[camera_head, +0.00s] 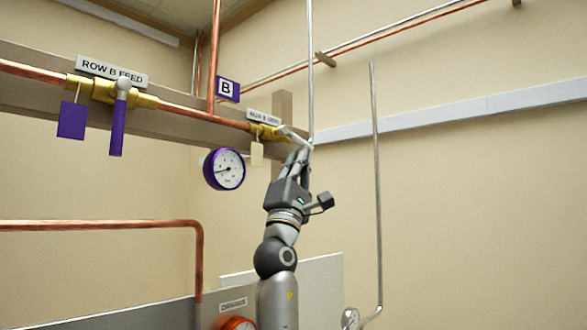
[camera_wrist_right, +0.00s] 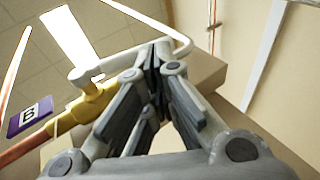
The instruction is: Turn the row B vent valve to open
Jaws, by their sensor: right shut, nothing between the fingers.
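The row B vent valve (camera_head: 265,132) is a small brass valve on the board, below its small label (camera_head: 263,117), with a pale tag hanging under it. In the right wrist view its brass body (camera_wrist_right: 92,103) shows left of my fingers. Its pale grey lever (camera_wrist_right: 108,64) runs right from the valve top to behind my fingertips, roughly along the pipe line. My right gripper (camera_head: 302,151) is shut and empty, its fingertips beside the lever's far end; I cannot tell whether they touch it. My left gripper is not in view.
The ROW B FEED valve (camera_head: 118,100), with a purple handle hanging down, is at the left. A purple-rimmed gauge (camera_head: 224,169) hangs left of my right gripper. A thin silver pipe (camera_head: 310,70) rises above my fingertips; another (camera_head: 376,190) stands at the right.

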